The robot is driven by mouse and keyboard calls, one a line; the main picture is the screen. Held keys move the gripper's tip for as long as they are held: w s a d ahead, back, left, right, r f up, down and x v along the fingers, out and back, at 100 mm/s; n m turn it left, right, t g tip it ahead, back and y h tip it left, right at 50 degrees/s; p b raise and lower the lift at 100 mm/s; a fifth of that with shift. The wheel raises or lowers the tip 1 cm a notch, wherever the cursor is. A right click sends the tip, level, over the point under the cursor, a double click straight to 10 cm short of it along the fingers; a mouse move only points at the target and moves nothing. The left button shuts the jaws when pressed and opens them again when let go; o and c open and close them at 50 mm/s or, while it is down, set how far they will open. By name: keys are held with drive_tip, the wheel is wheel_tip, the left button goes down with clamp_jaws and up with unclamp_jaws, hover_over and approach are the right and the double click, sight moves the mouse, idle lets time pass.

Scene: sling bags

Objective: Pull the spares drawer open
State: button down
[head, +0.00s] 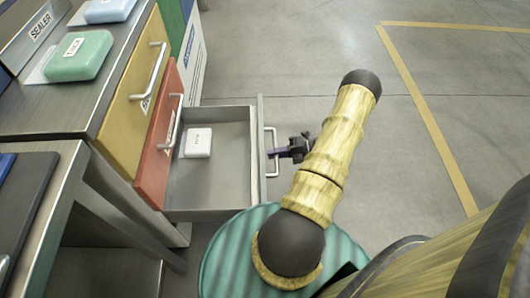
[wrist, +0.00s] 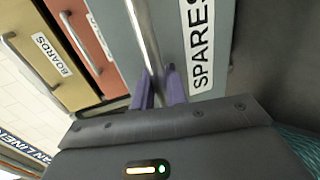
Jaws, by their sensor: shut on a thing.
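The grey spares drawer (head: 232,165) stands pulled out from the cabinet, with its inside showing in the head view. A small white labelled box (head: 198,142) lies in it. My gripper (head: 275,153) is at the outer side of the drawer front, shut on the metal bar handle (head: 271,168). In the wrist view, the purple fingers of my gripper (wrist: 159,90) are either side of the handle bar (wrist: 144,30), beside the SPARES label (wrist: 200,45) on the grey front. The fingertips are partly hidden by the handle in the head view.
A red drawer (head: 156,160) and a yellow drawer (head: 127,105) look shut, with handles facing the aisle. A green case (head: 80,56) lies on the bench top. A teal ribbed round thing (head: 222,265) stands close below the open drawer. Floor beyond is clear.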

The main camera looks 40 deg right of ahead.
drive_tip(key=shift+s+d+f, duration=0.1)
drive_tip(key=shift+s, duration=0.1)
drive_tip(key=c, duration=1.5)
unclamp_jaws()
drive_tip(key=shift+w, duration=0.1)
drive_tip(key=shift+d, duration=0.1)
drive_tip(key=p+v, duration=0.2)
drive_tip(key=v, duration=1.5)
drive_tip(key=shift+d, duration=0.15)
